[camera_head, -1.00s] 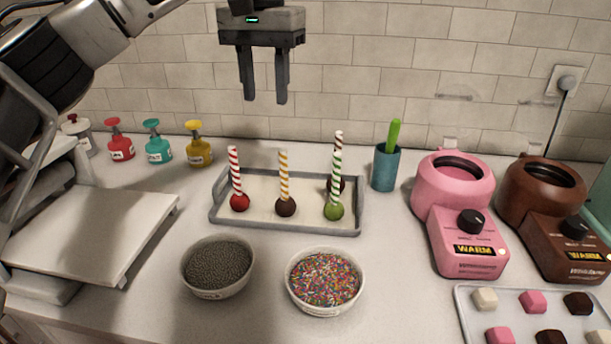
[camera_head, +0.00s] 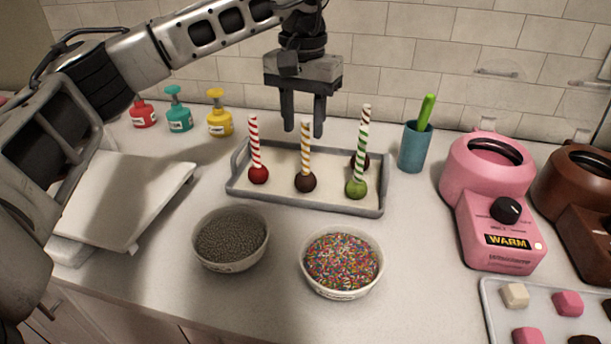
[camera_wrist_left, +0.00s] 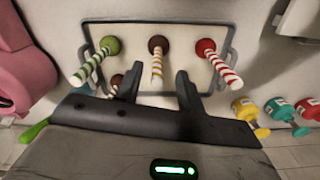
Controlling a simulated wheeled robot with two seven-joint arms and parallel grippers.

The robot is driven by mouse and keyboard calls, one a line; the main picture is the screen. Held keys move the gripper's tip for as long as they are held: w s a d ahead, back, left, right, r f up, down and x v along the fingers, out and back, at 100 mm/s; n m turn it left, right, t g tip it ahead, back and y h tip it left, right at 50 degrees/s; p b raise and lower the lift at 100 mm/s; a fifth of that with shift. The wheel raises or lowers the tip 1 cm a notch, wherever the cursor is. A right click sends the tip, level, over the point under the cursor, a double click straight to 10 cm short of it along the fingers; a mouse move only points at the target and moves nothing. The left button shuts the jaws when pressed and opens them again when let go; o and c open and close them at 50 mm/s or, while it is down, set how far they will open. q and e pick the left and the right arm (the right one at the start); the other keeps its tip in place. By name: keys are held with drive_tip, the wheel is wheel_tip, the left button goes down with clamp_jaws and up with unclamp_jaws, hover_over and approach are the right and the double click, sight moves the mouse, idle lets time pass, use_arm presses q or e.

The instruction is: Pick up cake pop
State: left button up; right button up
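Several cake pops stand sticks-up on a grey-rimmed tray (camera_head: 300,202). The red one (camera_head: 258,174) has a red-striped stick. The middle brown one (camera_head: 305,182) has a yellow-striped stick. The green one (camera_head: 356,188) has a green-striped stick and partly hides another brown one (camera_head: 366,160) behind it. My left gripper (camera_head: 303,134) is open, pointing down, its fingertips around the height of the yellow-striped stick's top. In the left wrist view, that stick (camera_wrist_left: 157,68) lies between the spread fingers (camera_wrist_left: 157,80); I cannot tell whether they touch it. My right gripper is not in view.
Bowls of grey sprinkles (camera_head: 229,243) and coloured sprinkles (camera_head: 341,264) stand in front of the tray. A blue cup (camera_head: 414,150) and a pink warmer (camera_head: 487,174) are to the right. Pump bottles (camera_head: 219,118) stand back left, near the wall.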

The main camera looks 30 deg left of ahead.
sight(306, 157)
use_arm(q)
drive_tip(key=f, duration=0.3)
drive_tip(key=shift+w+d+f, duration=0.1)
drive_tip(key=shift+w+f, duration=0.1)
drive_tip(key=shift+f, duration=0.1)
clamp_jaws()
drive_tip(key=shift+r, duration=0.1)
